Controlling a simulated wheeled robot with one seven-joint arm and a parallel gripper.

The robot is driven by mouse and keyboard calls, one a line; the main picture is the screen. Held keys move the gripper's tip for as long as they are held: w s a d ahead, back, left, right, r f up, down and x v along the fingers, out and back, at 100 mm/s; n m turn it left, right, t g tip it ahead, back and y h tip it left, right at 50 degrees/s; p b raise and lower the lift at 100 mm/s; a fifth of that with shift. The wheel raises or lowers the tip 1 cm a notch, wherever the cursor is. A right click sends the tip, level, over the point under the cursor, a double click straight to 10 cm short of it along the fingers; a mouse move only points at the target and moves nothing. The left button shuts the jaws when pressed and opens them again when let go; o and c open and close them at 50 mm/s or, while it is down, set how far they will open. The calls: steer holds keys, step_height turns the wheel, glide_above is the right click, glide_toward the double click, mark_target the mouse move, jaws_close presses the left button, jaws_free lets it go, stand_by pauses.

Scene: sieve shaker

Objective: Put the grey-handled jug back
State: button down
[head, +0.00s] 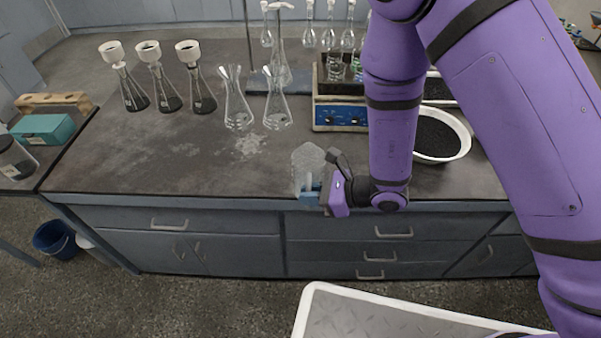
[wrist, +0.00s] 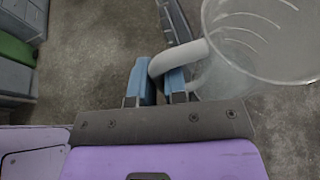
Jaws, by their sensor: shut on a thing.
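The jug (head: 307,162) is clear and stands upright in the air at the front edge of the bench. In the wrist view the jug (wrist: 265,40) is at the upper right, cut off by the frame, with a light grey handle (wrist: 180,56). My gripper (head: 313,188) is shut on this handle; in the wrist view its blue fingers (wrist: 162,80) lie on either side of it. The jug's base is partly hidden behind the fingers in the head view.
Flasks with white funnels (head: 160,75) and clear flasks (head: 237,100) stand at the back of the bench (head: 150,150). A blue-fronted apparatus (head: 340,117) and a white bowl of dark grains (head: 463,138) stand to the right. A whitish powder patch (head: 248,145) marks the bench. The front left is clear.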

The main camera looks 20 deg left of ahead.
steer(key=w+a, duration=0.1)
steer(key=w, duration=0.2)
steer(key=w+a, duration=0.2)
steer(key=w, duration=0.1)
steer(key=w+a+f, duration=0.1)
steer(key=w, duration=0.1)
steer(key=shift+w+a, duration=0.35)
steer(key=shift+w, duration=0.05)
steer(key=shift+w+a+f, duration=0.1)
steer(key=shift+w+f, duration=0.1)
steer(key=shift+f, duration=1.55)
steer(key=c, duration=1.2)
jaws_free()
steer(key=shift+o, duration=0.2)
steer(key=v, duration=1.2)
